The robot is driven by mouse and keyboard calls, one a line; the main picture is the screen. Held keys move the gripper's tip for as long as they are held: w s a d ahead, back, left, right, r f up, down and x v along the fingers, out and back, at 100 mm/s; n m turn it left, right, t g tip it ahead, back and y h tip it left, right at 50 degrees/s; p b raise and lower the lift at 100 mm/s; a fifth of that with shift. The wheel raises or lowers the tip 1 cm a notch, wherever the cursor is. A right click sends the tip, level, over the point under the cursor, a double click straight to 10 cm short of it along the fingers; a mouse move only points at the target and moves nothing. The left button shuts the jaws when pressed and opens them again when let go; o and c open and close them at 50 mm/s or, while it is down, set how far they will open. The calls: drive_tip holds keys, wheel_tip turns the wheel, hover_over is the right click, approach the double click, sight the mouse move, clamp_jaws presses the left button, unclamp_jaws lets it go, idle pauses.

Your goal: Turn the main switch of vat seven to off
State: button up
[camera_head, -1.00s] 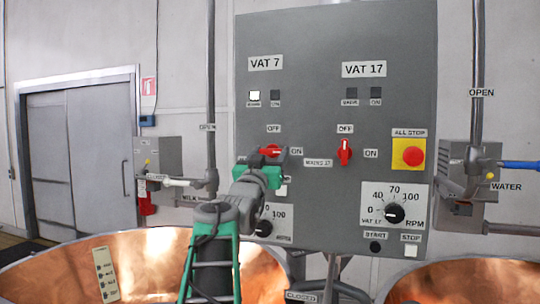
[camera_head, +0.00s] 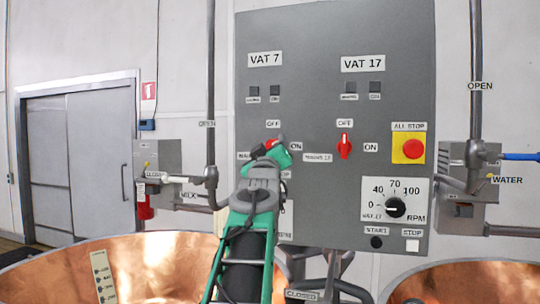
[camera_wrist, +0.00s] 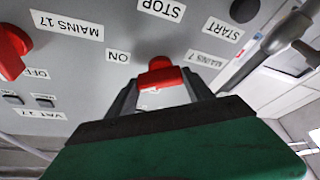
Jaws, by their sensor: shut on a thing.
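The red main switch of vat seven (camera_head: 271,143) is on the grey panel under the VAT 7 label (camera_head: 265,58), just below its OFF label (camera_head: 273,125) and left of its ON label (camera_head: 296,147). My gripper (camera_head: 273,149) is shut on its handle and covers much of it. In the wrist view the red handle (camera_wrist: 158,72) shows between my two fingers (camera_wrist: 160,84). The handle seems turned up toward OFF, but its exact angle is partly hidden. The two small indicators (camera_head: 265,90) under VAT 7 are dark.
The similar red VAT 17 switch (camera_head: 344,146) stands upright close on the right. Further right are the yellow-backed red ALL STOP button (camera_head: 413,149) and a speed dial (camera_head: 396,206). Pipes with valves flank the panel; copper vats (camera_head: 150,265) stand below.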

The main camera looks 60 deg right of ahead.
drive_tip(key=n+y, duration=0.1)
drive_tip(key=n, duration=0.3)
drive_tip(key=n+t+y, duration=0.1)
drive_tip(key=n+y, duration=0.1)
drive_tip(key=n, duration=0.2)
drive_tip(key=n+y+p, duration=0.1)
drive_tip(key=n, duration=0.3)
drive_tip(key=shift+r+t, duration=0.35)
drive_tip(key=shift+t, duration=0.05)
drive_tip(key=shift+n+y, duration=0.5)
drive_tip(key=shift+n, duration=0.1)
drive_tip(key=shift+f, duration=0.1)
drive_tip(key=o, duration=1.4)
drive_tip(key=shift+c, duration=0.2)
